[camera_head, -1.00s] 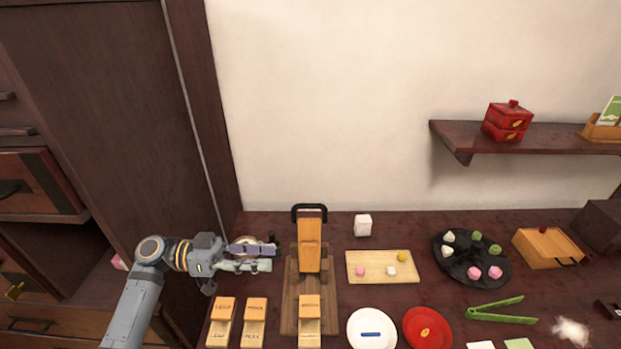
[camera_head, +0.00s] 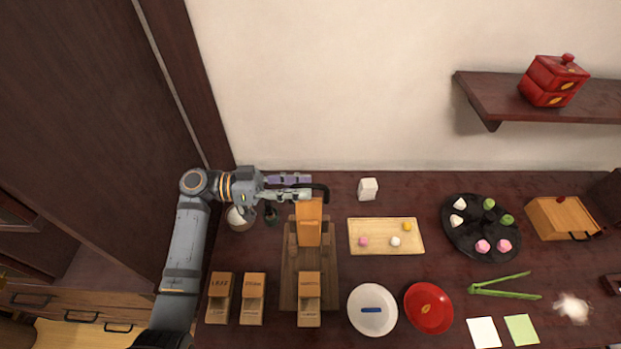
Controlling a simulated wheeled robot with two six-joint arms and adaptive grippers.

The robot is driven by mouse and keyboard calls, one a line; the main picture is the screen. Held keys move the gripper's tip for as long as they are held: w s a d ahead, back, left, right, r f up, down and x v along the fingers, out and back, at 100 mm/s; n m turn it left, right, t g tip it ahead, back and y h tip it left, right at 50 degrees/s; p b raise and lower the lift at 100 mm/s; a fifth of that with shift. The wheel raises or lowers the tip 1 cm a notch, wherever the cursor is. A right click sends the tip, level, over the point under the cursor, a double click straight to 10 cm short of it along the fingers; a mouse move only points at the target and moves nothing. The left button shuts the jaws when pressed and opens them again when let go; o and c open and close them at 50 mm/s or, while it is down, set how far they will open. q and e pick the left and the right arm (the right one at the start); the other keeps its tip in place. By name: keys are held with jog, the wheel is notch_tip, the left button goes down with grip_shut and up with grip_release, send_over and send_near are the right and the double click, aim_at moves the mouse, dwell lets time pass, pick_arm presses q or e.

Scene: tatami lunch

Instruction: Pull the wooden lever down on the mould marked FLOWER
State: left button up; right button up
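A wooden press lever (camera_head: 308,224) with a black bar handle (camera_head: 325,192) stands raised over a brown wooden base (camera_head: 290,285). A light wooden mould (camera_head: 309,300) sits at the base's front; its lettering is too small to read. My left gripper (camera_head: 308,188) comes in from the left at the handle. Its two fingers are parallel with a narrow gap between them, and their tips overlap the handle's left end in the picture. I cannot tell whether they touch it. My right gripper is out of view.
Two more marked moulds (camera_head: 220,298) (camera_head: 252,298) stand left of the base. A small bowl (camera_head: 238,219) is under my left arm. A cutting board (camera_head: 352,238), white plate (camera_head: 372,325) and red plate (camera_head: 428,322) lie to the right. A shelf (camera_head: 490,105) juts from the wall.

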pick_arm(q)
jog(key=shift+d+r, duration=0.2)
jog(key=shift+d, duration=0.55)
jog(key=shift+s+d+f, duration=0.1)
jog(key=shift+d, duration=0.25)
jog(key=shift+d+p, duration=0.2)
jog(key=shift+p, duration=0.1)
jog(key=shift+f, duration=0.15)
jog(key=c, duration=0.7)
grip_shut()
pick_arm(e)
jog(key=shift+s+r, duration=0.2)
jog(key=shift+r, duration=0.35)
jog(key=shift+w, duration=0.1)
